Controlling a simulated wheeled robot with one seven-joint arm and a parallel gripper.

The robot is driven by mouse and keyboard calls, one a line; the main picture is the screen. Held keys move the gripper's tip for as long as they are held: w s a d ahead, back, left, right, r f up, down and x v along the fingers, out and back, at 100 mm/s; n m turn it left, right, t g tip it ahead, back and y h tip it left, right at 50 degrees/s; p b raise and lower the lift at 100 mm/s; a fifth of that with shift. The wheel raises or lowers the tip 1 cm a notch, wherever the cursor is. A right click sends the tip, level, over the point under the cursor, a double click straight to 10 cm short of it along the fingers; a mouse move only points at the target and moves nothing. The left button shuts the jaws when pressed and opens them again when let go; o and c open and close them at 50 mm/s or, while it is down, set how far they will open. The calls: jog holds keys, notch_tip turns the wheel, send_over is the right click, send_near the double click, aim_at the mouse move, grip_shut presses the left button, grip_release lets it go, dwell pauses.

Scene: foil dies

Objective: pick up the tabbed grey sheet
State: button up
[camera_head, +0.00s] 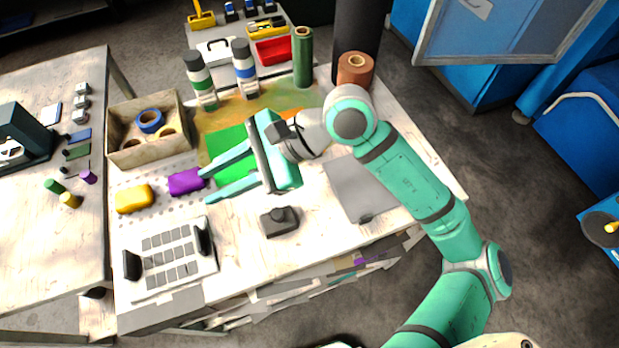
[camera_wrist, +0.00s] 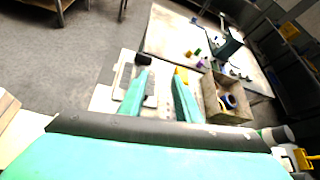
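A flat grey sheet (camera_head: 352,184) lies on the right part of the pale workbench, partly behind my arm in the head view. A small dark tab (camera_head: 365,218) shows at its near edge. My gripper (camera_head: 206,186) is open and empty, its two teal fingers spread apart and pointing left. It is over the middle-left of the bench, well to the left of the sheet, with its tips close to a purple block (camera_head: 185,181). In the wrist view, the open fingers (camera_wrist: 160,79) also have nothing between them. I cannot make out the grey sheet there.
A green sheet (camera_head: 228,142) lies partly under my gripper. A black knobbed device (camera_head: 280,220) stands left of the grey sheet. A cardboard box (camera_head: 150,128), a yellow block (camera_head: 133,198) and a slotted rack (camera_head: 170,257) are at left. Bottles and rolls stand behind.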

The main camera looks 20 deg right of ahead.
jog(key=d+f+h, duration=0.4)
jog(key=d+f, duration=0.1)
jog(key=d, duration=0.3)
jog(key=m+g+h, duration=0.1)
jog(key=h, duration=0.7)
send_over(372, 214)
notch_tip(372, 214, down, 6)
notch_tip(372, 214, down, 10)
jog(key=shift+r, duration=0.15)
grip_shut()
